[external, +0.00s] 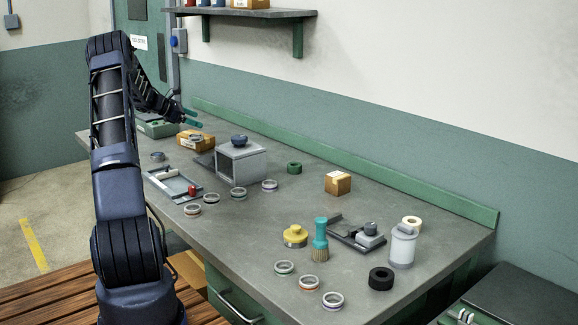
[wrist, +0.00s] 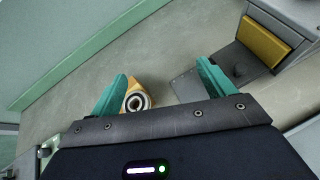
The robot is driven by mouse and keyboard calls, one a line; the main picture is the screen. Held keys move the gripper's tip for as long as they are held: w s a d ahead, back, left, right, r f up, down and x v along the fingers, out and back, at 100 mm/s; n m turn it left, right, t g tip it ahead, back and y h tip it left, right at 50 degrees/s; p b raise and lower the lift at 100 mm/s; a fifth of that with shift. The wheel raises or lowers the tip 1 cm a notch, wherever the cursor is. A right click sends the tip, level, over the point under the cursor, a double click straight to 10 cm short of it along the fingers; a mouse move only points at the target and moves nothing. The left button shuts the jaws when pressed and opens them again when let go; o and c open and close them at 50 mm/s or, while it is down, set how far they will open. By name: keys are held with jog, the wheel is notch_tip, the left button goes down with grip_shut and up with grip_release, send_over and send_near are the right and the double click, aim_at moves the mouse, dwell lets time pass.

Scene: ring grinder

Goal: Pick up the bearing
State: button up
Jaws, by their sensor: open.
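A bearing (wrist: 137,101), a pale metal ring with a dark inner ring, rests on a small orange-brown box (wrist: 134,86) in the wrist view. In the external view the bearing (external: 195,137) shows small on top of the cardboard box (external: 186,143) at the back left of the workbench. My gripper (external: 193,118) is open and empty, above and near this box. In the wrist view my gripper (wrist: 162,72) has its teal fingers spread. The bearing appears between them, much closer to the left finger, which hides part of the box.
A grey open-fronted housing (external: 241,162) with a dark knob stands right of the box. Its dark base plate (external: 205,160) reaches toward the box. A green case (external: 157,129) lies to the left.

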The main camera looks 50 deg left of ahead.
aim_at(184, 134)
jog(key=s+a+f+n+t+y, duration=0.1)
jog(key=s+a+f+n+t, duration=0.15)
jog(key=s+a+f, duration=0.5)
jog(key=shift+n+g, duration=0.45)
jog(key=w, duration=0.3)
jog(key=w+f, duration=0.1)
jog(key=w, duration=0.3)
jog(key=w+f, duration=0.1)
jog(key=w, duration=0.3)
jog(key=shift+a+f, duration=0.15)
jog(key=shift+a, duration=0.25)
jog(key=c, duration=1.3)
